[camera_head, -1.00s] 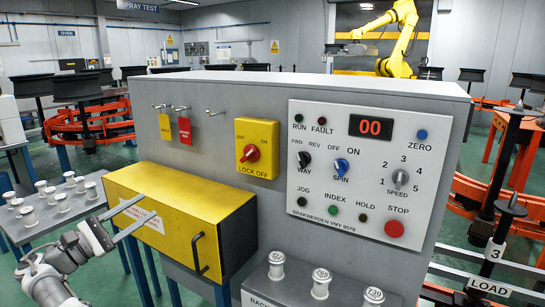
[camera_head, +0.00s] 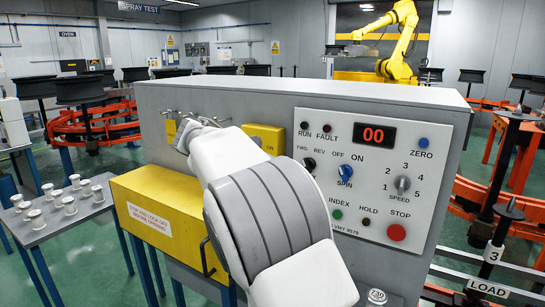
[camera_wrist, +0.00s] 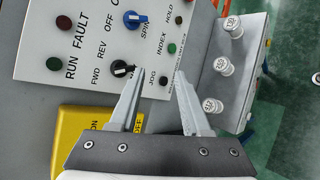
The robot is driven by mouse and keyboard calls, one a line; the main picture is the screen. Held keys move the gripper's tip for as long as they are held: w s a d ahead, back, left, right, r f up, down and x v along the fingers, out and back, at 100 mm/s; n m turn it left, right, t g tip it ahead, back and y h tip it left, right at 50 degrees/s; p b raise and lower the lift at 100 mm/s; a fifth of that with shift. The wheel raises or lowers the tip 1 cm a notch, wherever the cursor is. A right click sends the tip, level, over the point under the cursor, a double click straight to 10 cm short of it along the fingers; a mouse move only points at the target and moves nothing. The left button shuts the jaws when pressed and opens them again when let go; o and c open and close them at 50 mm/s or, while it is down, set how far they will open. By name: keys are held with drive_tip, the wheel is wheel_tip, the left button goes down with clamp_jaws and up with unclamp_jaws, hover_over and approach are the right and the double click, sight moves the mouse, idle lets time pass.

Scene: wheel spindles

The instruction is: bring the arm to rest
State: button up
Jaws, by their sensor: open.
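My white and grey arm (camera_head: 262,215) rises from the bottom centre of the head view and crosses in front of the grey control cabinet (camera_head: 235,95). My gripper shows in the wrist view (camera_wrist: 160,76), with its two grey fingers apart and nothing between them. Its fingertips overlie the lower edge of the control panel, near the JOG label and the FWD/REV knob (camera_wrist: 122,68). Contact cannot be told. In the head view I cannot make out the fingers clearly.
The yellow guard box (camera_head: 165,200) juts out left of my arm. The control panel (camera_head: 425,175) is on the right. A table (camera_head: 75,220) with several white spools stands left. White spools also stand on the cabinet's ledge (camera_wrist: 240,85). A yellow robot (camera_head: 400,40) stands behind.

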drive_tip(key=s+d+r+m+g+y+p, duration=0.2)
drive_tip(key=s+d+m+y, duration=0.3)
drive_tip(key=s+d, duration=0.8)
drive_tip(key=s+f+m+t+y+p, duration=0.1)
drive_tip(key=s+f+m+y, duration=0.1)
drive_tip(key=s, duration=0.8)
drive_tip(key=s+f+m+t+y+p, duration=0.1)
drive_tip(key=s+f+m+y, duration=0.2)
drive_tip(key=s, duration=0.8)
drive_tip(key=shift+s+a+m+t+y, duration=0.3)
drive_tip(key=shift+a+m, duration=0.15)
drive_tip(key=shift+m, duration=0.15)
